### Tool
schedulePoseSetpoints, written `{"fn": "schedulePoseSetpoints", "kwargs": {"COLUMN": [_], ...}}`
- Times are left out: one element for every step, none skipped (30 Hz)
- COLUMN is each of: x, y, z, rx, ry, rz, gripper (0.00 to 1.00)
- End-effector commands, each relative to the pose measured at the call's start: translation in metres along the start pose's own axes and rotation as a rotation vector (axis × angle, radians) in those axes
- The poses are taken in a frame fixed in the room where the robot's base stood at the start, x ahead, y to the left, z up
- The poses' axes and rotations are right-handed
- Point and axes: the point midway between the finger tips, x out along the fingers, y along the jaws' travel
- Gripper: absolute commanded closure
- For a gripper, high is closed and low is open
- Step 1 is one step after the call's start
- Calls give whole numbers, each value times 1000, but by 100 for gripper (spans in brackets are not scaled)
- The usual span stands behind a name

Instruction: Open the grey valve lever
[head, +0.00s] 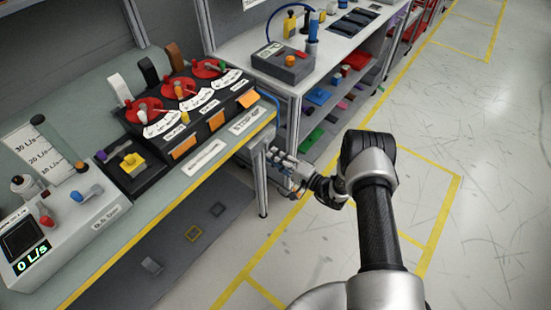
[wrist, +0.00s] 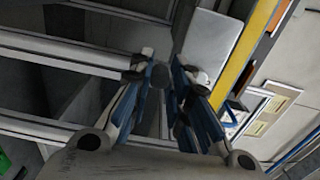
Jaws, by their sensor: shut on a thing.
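My gripper (head: 284,164) is at the right end of the workbench, beside the bench's corner leg and below its top edge. In the wrist view, its blue-padded fingers (wrist: 168,78) are close together on a dark grey, rounded end piece, which I take to be the grey valve lever (wrist: 160,75). The fingers hide much of the lever, and its angle cannot be told. A pale grey plate (wrist: 212,48) stands just beyond the fingertips, next to the yellow bench edge (wrist: 250,45). In the head view, my gripper covers the lever.
The bench bears a dashboard with red dials (head: 186,88) and a flow meter reading 0 L/s (head: 33,255). A second table (head: 330,45) with shelves of coloured parts stands behind my gripper. The floor to the right (head: 480,190) is clear.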

Motion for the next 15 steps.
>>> {"fn": "schedulePoseSetpoints", "kwargs": {"x": [0,0,0,0,0,0,0,0,0,0,0,0,0,0,0], "y": [0,0,0,0,0,0,0,0,0,0,0,0,0,0,0], "z": [-1,-1,-1,-1,-1,-1,-1,-1,-1,-1,-1,-1,-1,-1,-1], "rx": [-1,-1,-1,-1,-1,-1,-1,-1,-1,-1,-1,-1,0,0,0], "ry": [2,2,2,2,2,2,2,2,2,2,2,2,2,2,1], "rz": [1,1,1,1,1,0,0,0,0,0,0,0,0,0,0], "gripper": [100,100,100,100,100,100,100,82,80,78,76,73,71,69,66]}}
